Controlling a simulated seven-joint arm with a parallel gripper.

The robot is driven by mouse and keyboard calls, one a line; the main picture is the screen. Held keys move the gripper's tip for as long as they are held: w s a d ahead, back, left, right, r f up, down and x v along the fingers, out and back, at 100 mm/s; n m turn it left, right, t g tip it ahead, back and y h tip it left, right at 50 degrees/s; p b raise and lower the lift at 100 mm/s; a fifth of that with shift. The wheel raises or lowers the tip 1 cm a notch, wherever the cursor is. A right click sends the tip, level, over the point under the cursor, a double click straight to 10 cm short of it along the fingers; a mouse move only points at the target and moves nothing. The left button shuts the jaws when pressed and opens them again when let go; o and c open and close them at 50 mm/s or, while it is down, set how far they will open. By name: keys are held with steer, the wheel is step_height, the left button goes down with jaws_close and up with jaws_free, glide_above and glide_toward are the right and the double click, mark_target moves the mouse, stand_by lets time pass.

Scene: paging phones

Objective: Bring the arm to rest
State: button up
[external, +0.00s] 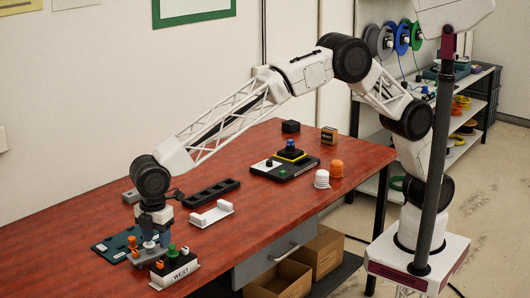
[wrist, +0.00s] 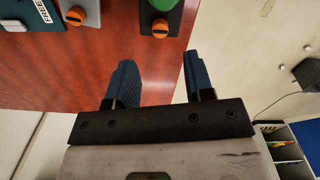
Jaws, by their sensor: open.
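My gripper (external: 156,240) hangs low over the near left end of the red table, at the end of my outstretched arm. In the wrist view its two blue fingers (wrist: 158,84) stand apart, with only table surface and the table's edge between them. A box labelled WEST (external: 178,274), with orange and green knobs on its black top, is close by my gripper. A grey plate with orange knobs (external: 147,257) is just below or in front of the fingers; I cannot tell whether they touch.
A teal board (external: 112,247) lies beside my gripper. A white tray (external: 211,215) and a black slotted tray (external: 211,193) lie to its right. A black console (external: 284,170), white cylinder (external: 321,180) and orange cylinder (external: 337,169) stand farther back. The table's front middle is clear.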

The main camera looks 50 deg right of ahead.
steer(key=w+d+r+m, duration=0.2)
steer(key=w+d+r, duration=0.35)
steer(key=d, duration=0.75)
steer(key=w+d+r+m, duration=0.3)
steer(key=w+d+r, duration=0.25)
steer(key=d, duration=0.75)
steer(key=w+d+r+m, duration=0.2)
steer(key=w+d+r, duration=0.35)
steer(key=d, duration=0.85)
steer(key=s+d+r+m+t, duration=0.1)
steer(key=s+d+m, duration=0.2)
steer(key=d, duration=0.9)
steer(key=s+d+r+m, duration=0.1)
steer(key=s+d+m, duration=0.2)
steer(key=d, duration=1)
steer(key=s+d+r+m+t, duration=0.1)
steer(key=s+d+m, duration=0.15)
steer(key=d, duration=0.95)
steer(key=s+d+f+m, duration=0.2)
steer(key=s+d+f, duration=0.1)
steer(key=s+d, duration=0.4)
steer(key=s+d+f+m, duration=0.3)
steer(key=s+d, duration=0.5)
steer(key=s, duration=0.2)
steer(key=shift+s+f+m+t, duration=0.25)
steer(key=shift+s+m+t, duration=0.05)
steer(key=shift+s+m, duration=0.1)
